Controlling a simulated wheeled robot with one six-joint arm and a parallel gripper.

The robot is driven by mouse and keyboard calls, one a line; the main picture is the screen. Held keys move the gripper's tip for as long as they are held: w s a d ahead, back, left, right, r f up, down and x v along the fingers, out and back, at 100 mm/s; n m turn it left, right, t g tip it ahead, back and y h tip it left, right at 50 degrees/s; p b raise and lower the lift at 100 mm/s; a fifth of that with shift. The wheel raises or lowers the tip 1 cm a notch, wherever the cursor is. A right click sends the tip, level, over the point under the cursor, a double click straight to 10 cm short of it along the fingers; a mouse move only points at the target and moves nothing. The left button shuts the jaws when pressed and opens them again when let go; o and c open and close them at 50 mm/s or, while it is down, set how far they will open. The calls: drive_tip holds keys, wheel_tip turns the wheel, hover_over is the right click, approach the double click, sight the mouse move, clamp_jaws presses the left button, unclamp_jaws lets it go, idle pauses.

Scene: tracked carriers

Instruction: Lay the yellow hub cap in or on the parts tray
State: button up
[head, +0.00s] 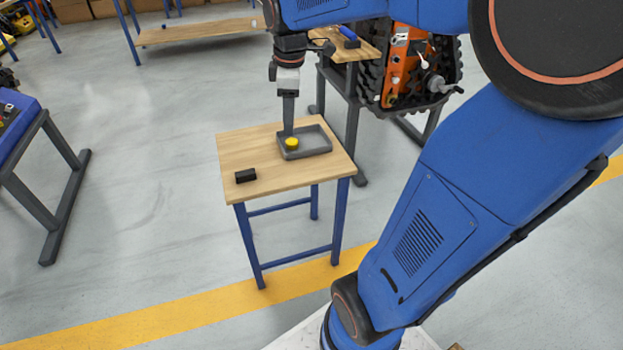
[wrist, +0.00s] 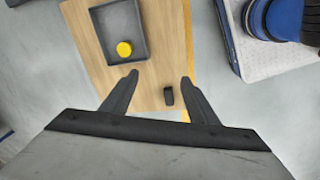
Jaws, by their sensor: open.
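The yellow hub cap (head: 292,143) lies inside the grey parts tray (head: 318,152), at its left end. My gripper (head: 288,132) points down over the table by the tray's left end. In the wrist view my gripper (wrist: 160,78) has its fingers wide apart, with nothing held between them. The cap is beyond the left fingertip, not between the fingers. The exact gripper height is hard to tell.
The tray stands on a small wooden table (head: 240,150) with blue legs. A small black block (head: 245,176) lies near its front left edge. A stand with an orange tracked unit (head: 400,65) is close behind. Open floor lies to the left.

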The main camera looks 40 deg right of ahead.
drive_tip(key=s+a+f+m+t, duration=0.1)
drive_tip(key=s+m, duration=0.4)
drive_tip(key=s, duration=0.5)
drive_tip(key=s+a+f+m+t, duration=0.2)
drive_tip(key=s+a+m, duration=0.4)
drive_tip(key=s, duration=0.4)
drive_tip(key=shift+f, duration=0.75)
drive_tip(key=shift+d, duration=0.1)
